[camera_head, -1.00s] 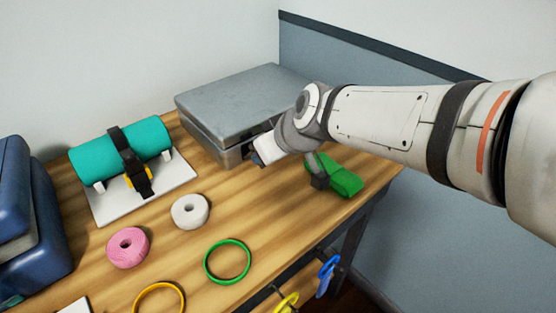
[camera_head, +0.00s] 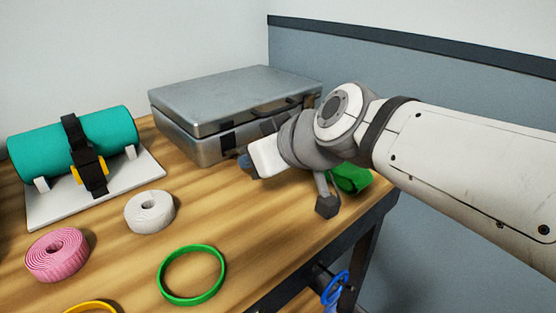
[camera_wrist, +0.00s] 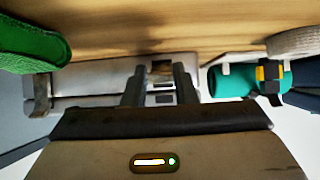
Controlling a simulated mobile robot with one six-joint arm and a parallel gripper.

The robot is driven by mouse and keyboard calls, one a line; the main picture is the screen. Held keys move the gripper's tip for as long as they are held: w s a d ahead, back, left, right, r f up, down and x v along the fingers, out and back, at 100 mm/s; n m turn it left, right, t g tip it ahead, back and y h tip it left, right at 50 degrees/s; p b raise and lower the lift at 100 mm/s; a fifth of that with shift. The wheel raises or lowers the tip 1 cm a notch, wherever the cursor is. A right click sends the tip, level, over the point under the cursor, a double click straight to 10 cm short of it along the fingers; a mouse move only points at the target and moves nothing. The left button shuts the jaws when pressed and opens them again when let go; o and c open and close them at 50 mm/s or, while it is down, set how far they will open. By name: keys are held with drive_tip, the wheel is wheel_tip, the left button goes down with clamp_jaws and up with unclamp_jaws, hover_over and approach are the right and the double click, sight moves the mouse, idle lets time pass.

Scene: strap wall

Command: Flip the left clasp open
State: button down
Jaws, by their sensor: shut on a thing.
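A silver metal case (camera_head: 185,107) stands closed at the back of the bench, its dark handle (camera_head: 277,105) on the front. The dark left clasp (camera_head: 228,144) is on the case's front, just left of my gripper (camera_head: 262,132) in the head view. The right clasp (camera_head: 312,101) is further right. In the wrist view the case (camera_wrist: 95,75) appears upside down. My gripper's two fingers (camera_wrist: 160,83) reach the case front, with the left clasp (camera_wrist: 162,98) between them. They are shut on it; the exact contact and the clasp's angle are unclear.
A teal roll (camera_head: 45,145) with a black strap lies on a white stand at left. A white tape roll (camera_head: 150,212), a pink roll (camera_head: 57,255) and a green ring (camera_head: 192,274) lie in front. A green object (camera_head: 350,178) is beside my wrist, near the bench's right edge.

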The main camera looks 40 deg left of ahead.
drive_tip(key=shift+d+f, duration=0.1)
drive_tip(key=shift+f, duration=0.4)
drive_tip(key=c, duration=1.5)
unclamp_jaws()
drive_tip(key=o, duration=0.3)
drive_tip(key=shift+r, duration=0.15)
drive_tip(key=shift+o, duration=0.2)
drive_tip(key=shift+r, duration=0.1)
drive_tip(key=shift+d+r, duration=0.15)
drive_tip(key=shift+r, duration=0.05)
drive_tip(key=p+v, duration=0.1)
drive_tip(key=v, duration=0.6)
drive_tip(key=shift+d, duration=0.1)
drive_tip(key=shift+p, duration=0.3)
